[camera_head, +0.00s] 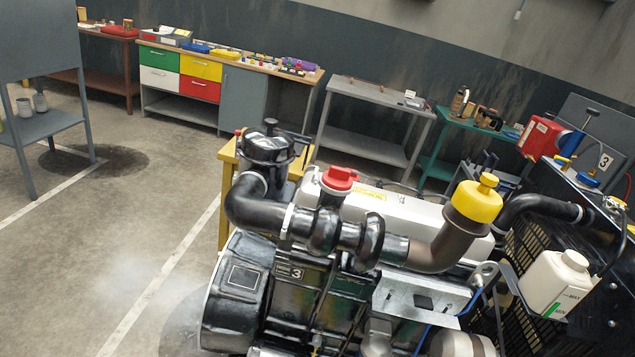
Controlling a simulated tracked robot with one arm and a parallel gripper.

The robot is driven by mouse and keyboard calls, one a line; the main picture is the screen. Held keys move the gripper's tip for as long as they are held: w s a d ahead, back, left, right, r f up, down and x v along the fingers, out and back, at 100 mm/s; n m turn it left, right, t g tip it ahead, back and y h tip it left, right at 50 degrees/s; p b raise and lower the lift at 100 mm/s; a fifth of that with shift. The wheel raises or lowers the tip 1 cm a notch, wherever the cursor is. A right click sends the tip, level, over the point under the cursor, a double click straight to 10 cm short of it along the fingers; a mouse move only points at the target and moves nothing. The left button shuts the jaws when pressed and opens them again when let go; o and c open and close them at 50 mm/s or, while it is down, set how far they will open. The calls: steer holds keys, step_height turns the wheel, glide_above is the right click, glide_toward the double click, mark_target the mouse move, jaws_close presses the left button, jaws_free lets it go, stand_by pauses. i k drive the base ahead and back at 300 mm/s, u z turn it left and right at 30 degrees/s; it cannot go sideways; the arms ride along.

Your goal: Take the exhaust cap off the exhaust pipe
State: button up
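The exhaust cap (478,200) is yellow, with a wide collar and a small knob on top. It sits on the upturned end of the brownish exhaust pipe (437,252), at the right of the engine, and covers its mouth. The pipe bends down and left to join the black turbo parts (345,237). My gripper is not in view, so its place relative to the cap cannot be told.
A red cap (340,178) sits left of the exhaust. A black air filter housing (268,147) stands farther left. A white bottle (555,282) and black hose (540,206) are at the right. Benches stand behind. The floor at left (110,240) is clear.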

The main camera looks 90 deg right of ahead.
mark_target(476, 201)
steer(key=z, duration=1.05)
steer(key=i, duration=0.1)
steer(key=z, duration=1.55)
steer(key=k, duration=0.75)
steer(key=z, duration=0.15)
steer(key=i, duration=0.75)
steer(key=z, duration=0.15)
